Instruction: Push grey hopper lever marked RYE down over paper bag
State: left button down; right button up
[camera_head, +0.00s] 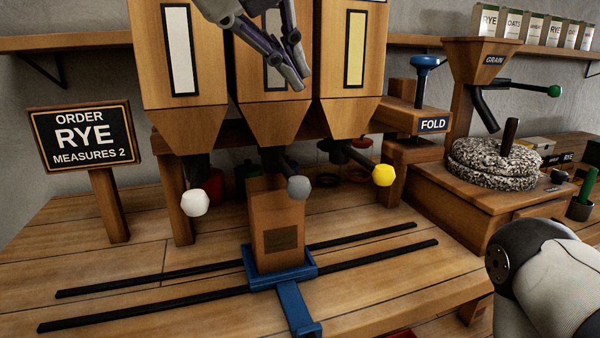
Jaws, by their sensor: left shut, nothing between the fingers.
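The grey lever (298,187) ends in a round grey knob and sticks out below the middle hopper (272,120). No RYE marking is readable on this hopper. The brown paper bag (278,218) stands upright in a blue carriage (302,309), under the middle hopper. The grey knob is in front of the bag's upper right edge. My left gripper (302,80) comes in from the top, shut and empty. It is in front of the middle hopper's window, above the grey knob and apart from it. My right gripper is out of view.
A white-knobbed lever (195,203) and a yellow-knobbed lever (383,175) flank the grey one. Two black rails (140,313) run under the carriage. An order sign (85,138) reads RYE, MEASURES 2. A FOLD press (432,124) and millstones (494,166) stand right.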

pick_arm(q)
send_over(288, 182)
jog(key=shift+w+d+f, duration=0.1)
jog(key=shift+w+f, duration=0.1)
jog(key=shift+f, duration=1.95)
jog(key=shift+w+d+f, duration=0.1)
jog(key=shift+w+f, duration=0.05)
jog(key=shift+f, duration=1.95)
jog(key=shift+f, duration=0.1)
jog(key=shift+f, duration=0.35)
jog(key=shift+f, duration=2.55)
